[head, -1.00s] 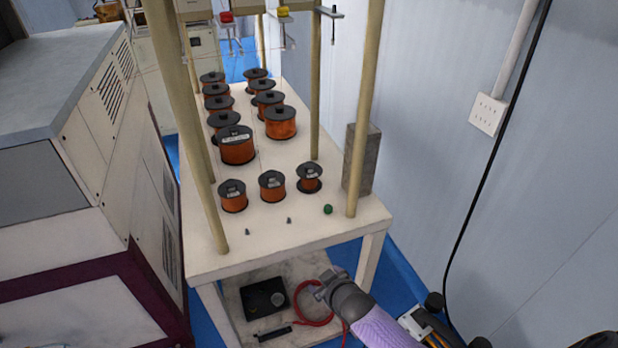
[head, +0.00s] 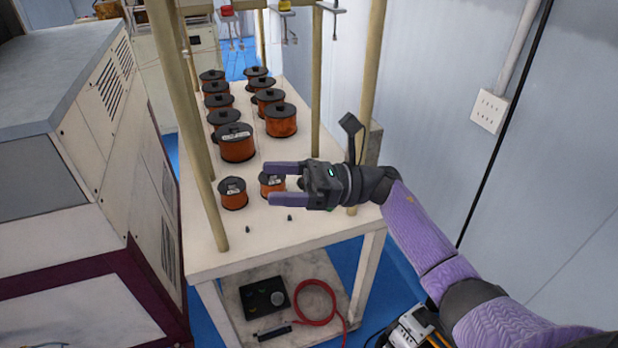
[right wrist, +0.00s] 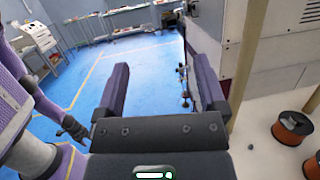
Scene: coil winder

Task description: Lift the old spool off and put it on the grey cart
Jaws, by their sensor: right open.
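Copper-wire spools with black flanges stand upright on the white table (head: 215,262) in the head view. In the front row are a left small spool (head: 233,194) and a middle small spool (head: 267,188); the right one is hidden behind my right gripper. I cannot tell which is the old spool. My right gripper (head: 269,184) is open and empty, its purple fingers pointing left and overlapping the middle spool in the picture. Its height over the table is unclear. A spool (right wrist: 293,128) shows at the right of the right wrist view. I cannot make out a grey cart.
Several larger spools (head: 237,143) stand in two rows behind. Tan posts (head: 316,90) rise around the table. A grey block (head: 375,140) is partly hidden by my arm. A red cable (head: 316,300) and black box (head: 263,298) lie on the lower shelf. A machine (head: 70,130) stands left.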

